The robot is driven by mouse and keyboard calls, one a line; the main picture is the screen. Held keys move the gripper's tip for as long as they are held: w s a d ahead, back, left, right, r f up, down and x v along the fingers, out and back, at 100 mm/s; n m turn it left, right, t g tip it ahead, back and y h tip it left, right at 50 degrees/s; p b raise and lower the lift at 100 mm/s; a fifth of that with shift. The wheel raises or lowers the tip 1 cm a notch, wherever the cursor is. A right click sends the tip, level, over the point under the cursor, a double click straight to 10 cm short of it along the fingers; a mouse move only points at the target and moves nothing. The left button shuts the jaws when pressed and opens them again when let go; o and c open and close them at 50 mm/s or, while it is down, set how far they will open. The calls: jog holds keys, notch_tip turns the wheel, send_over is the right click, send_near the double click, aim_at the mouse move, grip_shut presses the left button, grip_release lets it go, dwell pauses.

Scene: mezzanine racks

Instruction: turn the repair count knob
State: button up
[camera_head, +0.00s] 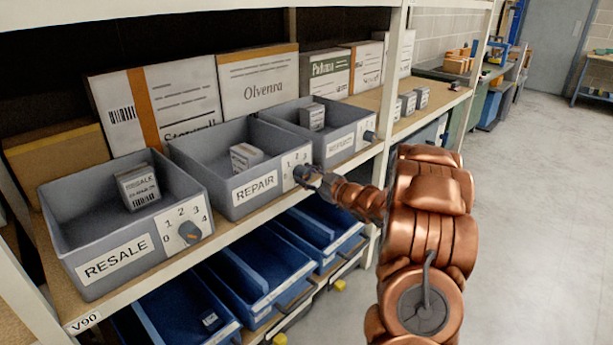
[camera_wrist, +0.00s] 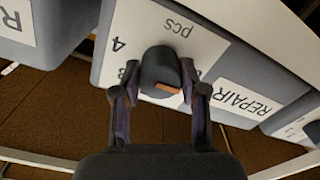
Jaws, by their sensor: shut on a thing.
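The grey REPAIR bin (camera_head: 222,200) stands on the shelf between the RESALE bin and another grey bin. Its white dial plate (camera_head: 292,160) shows numbers in the head view. My gripper (camera_head: 308,176) reaches the plate from the right and hides the knob there. In the wrist view the dark round repair count knob (camera_wrist: 160,68) sits between the two fingers of my gripper (camera_wrist: 160,90), which are shut on it. An orange mark on the knob points to the picture's lower right. A 4 and "pcs" show on the plate; other numbers are hidden by knob and fingers.
The RESALE bin (camera_head: 90,235) with its own knob (camera_head: 190,232) stands at the left. A third grey bin (camera_head: 350,137) stands behind right. Blue bins (camera_head: 250,285) fill the shelf below. Cartons (camera_head: 260,85) line the back. The floor at right is clear.

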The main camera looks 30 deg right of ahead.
jog(key=shift+c, duration=0.9)
jog(key=shift+r+m+p, duration=0.1)
jog(key=shift+m+p, duration=0.2)
jog(key=shift+p, duration=0.3)
jog(key=m+p, duration=0.2)
jog(key=p, duration=0.2)
jog(key=shift+a+r+m+p, duration=0.1)
jog(key=shift+r+m+p, duration=0.05)
jog(key=shift+m+p, duration=0.15)
jog(key=m+p, duration=0.3)
jog(key=p, duration=0.1)
jog(key=shift+f+m+p, duration=0.25)
jog(key=shift+m+p, duration=0.95)
jog(key=shift+p, duration=0.05)
